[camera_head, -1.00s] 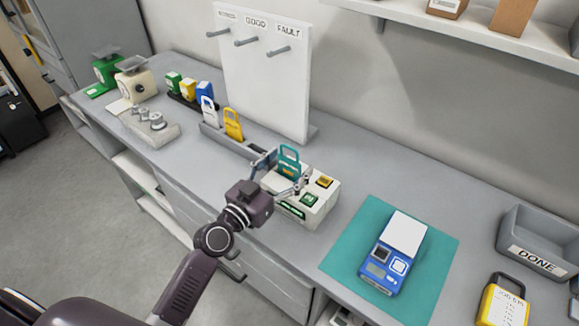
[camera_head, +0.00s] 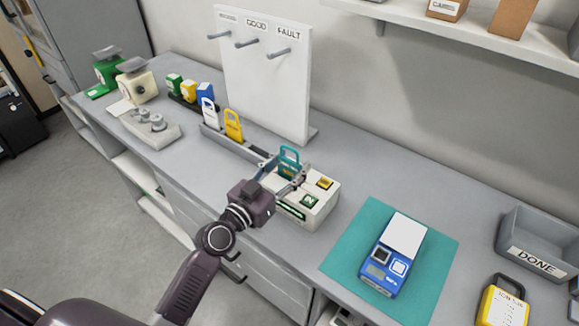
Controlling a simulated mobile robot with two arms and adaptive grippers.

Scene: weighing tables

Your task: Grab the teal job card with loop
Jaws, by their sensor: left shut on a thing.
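The teal job card with its loop (camera_head: 289,156) stands upright at the right end of the grey card rack (camera_head: 249,147), behind a white box with buttons. My left gripper (camera_head: 283,174) is at the card, its fingers on either side of the card's lower part, shut on it. The fingers hide part of the card's lower body. My right gripper is not in view.
The white button box (camera_head: 322,207) stands just in front and right of the card. White (camera_head: 209,112) and yellow (camera_head: 233,125) cards stand in the rack. A pegboard (camera_head: 262,85) rises behind. A blue scale (camera_head: 393,258) sits on a teal mat (camera_head: 343,246); a DONE tray (camera_head: 540,246) is at right.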

